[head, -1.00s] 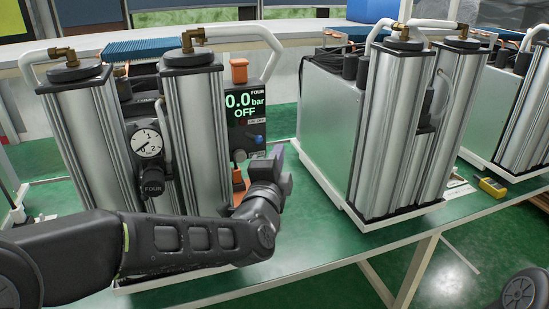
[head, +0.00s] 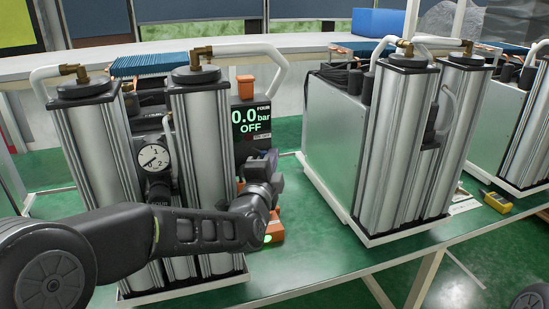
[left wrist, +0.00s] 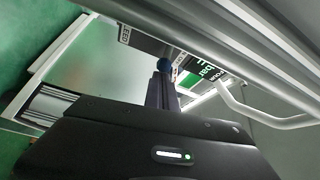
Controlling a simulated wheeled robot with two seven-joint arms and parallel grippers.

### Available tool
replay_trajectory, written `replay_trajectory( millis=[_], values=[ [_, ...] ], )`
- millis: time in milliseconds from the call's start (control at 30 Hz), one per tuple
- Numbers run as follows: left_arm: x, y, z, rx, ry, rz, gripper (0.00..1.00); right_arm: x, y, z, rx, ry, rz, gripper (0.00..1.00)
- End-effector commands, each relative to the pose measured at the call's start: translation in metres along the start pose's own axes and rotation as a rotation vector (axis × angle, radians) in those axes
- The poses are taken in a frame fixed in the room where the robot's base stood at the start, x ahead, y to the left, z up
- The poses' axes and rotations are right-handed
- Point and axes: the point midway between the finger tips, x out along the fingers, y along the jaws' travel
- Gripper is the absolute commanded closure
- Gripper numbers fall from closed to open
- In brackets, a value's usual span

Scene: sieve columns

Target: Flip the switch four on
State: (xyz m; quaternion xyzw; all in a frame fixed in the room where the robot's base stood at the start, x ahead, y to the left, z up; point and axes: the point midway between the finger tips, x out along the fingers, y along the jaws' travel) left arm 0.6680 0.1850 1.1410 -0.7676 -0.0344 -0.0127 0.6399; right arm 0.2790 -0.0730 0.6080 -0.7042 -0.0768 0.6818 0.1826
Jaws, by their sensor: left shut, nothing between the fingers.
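The unit marked FOUR has a dark control panel (head: 250,124) whose green display reads 0.0 bar and OFF. It stands behind two upright silver columns (head: 204,135) with a round dial gauge (head: 153,159) between them. My left gripper (head: 273,163) is shut and empty, just in front of the panel's lower right part, which it covers. In the left wrist view the closed fingers (left wrist: 161,88) point at a blue knob (left wrist: 165,65) beside the green display (left wrist: 205,72). I cannot tell whether they touch it. No switch lever shows clearly. My right gripper is not in view.
A second silver column unit (head: 400,145) stands to the right on the green table (head: 330,262), with a clear gap between. A yellow handheld device (head: 495,200) lies farther right. A pale pipe (left wrist: 265,118) crosses near the fingers in the left wrist view.

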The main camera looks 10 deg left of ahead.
Motion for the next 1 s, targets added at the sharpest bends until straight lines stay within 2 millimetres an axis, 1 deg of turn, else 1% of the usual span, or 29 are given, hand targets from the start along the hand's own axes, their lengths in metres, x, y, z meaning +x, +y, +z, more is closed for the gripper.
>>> replay_trajectory(
  millis=[667,1000],
  values=[
    [-0.005,-0.001,0.003,0.000,-0.001,0.000,1.00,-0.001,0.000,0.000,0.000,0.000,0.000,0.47],
    [-0.011,-0.003,0.010,-0.001,-0.004,-0.001,1.00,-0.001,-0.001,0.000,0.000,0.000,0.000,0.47]
  ],
)
